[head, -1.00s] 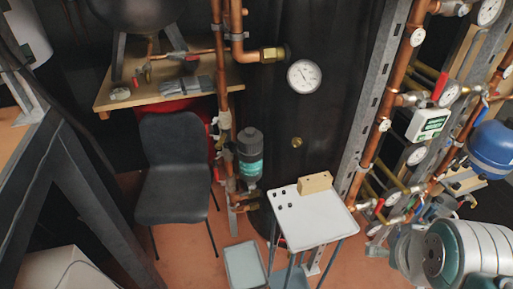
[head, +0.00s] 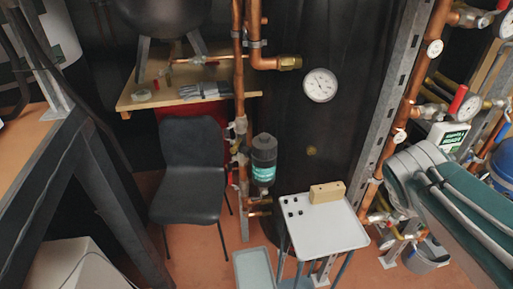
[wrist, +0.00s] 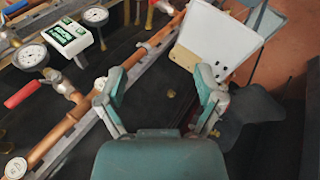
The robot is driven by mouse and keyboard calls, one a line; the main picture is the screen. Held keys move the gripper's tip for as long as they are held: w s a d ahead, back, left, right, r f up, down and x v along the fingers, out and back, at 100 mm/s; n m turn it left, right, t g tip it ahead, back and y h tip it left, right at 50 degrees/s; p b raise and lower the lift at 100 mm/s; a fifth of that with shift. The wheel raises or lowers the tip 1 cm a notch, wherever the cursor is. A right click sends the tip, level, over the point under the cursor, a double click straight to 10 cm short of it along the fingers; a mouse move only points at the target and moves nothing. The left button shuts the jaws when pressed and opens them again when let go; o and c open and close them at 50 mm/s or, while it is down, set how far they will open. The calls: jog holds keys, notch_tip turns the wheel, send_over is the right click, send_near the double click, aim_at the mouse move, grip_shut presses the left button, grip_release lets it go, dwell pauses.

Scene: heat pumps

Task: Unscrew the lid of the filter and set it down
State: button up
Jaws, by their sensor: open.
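The filter (head: 263,172) is a dark upright cylinder with a teal label, mounted beside the copper pipes in the middle of the head view. Its black lid (head: 264,146) is on top. My gripper (wrist: 160,84) is open and empty in the wrist view, its two teal fingers spread wide. I cannot make out the filter in the wrist view; the right finger may cover it. In the head view my teal arm shows at the right, well apart from the filter, and the fingers cannot be made out there.
A white tray table (head: 325,232) with a wooden block (head: 327,192) stands right of and below the filter. A black chair (head: 188,170) is at its left. Copper pipes (head: 240,100) run close beside it. A wooden shelf (head: 180,92) is behind the chair. Pipes and gauges fill the right side.

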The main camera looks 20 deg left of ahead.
jog(key=w+a+n+t+h, duration=0.1)
jog(key=w+a+n+t, duration=0.1)
jog(key=w+a+n, duration=0.6)
jog(key=n+t+y, duration=0.5)
jog(key=n+t, duration=0.1)
jog(key=n, duration=1.3)
send_near(263, 140)
jog(key=w, duration=0.1)
jog(key=shift+x, duration=4.7)
jog(key=shift+f, duration=0.15)
jog(key=c, duration=1.2)
